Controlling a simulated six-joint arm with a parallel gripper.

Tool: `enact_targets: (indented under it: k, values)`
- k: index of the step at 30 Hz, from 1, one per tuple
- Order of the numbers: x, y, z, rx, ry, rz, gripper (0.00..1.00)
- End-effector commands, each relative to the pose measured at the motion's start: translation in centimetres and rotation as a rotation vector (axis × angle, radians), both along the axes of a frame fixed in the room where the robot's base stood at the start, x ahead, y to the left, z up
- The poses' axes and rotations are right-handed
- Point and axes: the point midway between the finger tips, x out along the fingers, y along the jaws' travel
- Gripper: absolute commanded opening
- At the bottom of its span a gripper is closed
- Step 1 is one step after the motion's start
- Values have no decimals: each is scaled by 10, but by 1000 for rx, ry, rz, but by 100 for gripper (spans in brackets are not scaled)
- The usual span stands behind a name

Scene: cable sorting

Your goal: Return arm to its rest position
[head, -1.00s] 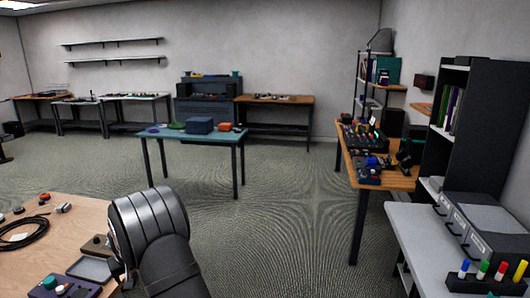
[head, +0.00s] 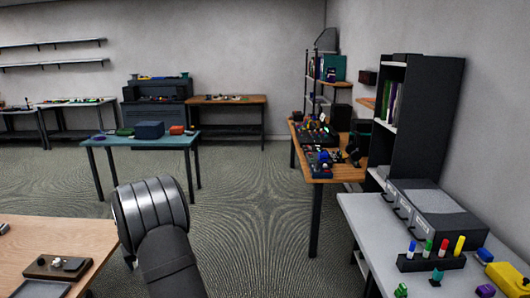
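My arm shows in the lower middle of the head view as a banded silver and dark grey link, raised in front of the camera beside the wooden table (head: 60,236). The end of the arm with my gripper is not visible in this view. No cable shows in the part of the wooden table in view; a brown block with small knobs (head: 57,267) and part of a dark tray (head: 42,290) lie on it.
A grey table (head: 365,222) at the right holds a grey drawer unit (head: 436,213), a marker holder (head: 430,264) and a yellow object (head: 507,279). A teal table (head: 110,141) stands farther back, and a wooden bench (head: 312,172) stands right of centre. Open floor (head: 245,225) lies between them.

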Motion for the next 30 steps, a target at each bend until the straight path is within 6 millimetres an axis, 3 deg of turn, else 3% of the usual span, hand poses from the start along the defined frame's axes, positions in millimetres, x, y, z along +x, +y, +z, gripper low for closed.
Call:
enact_targets:
  k: [12, 30]
  values:
    - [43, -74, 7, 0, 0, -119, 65]
    - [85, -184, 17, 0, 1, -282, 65]
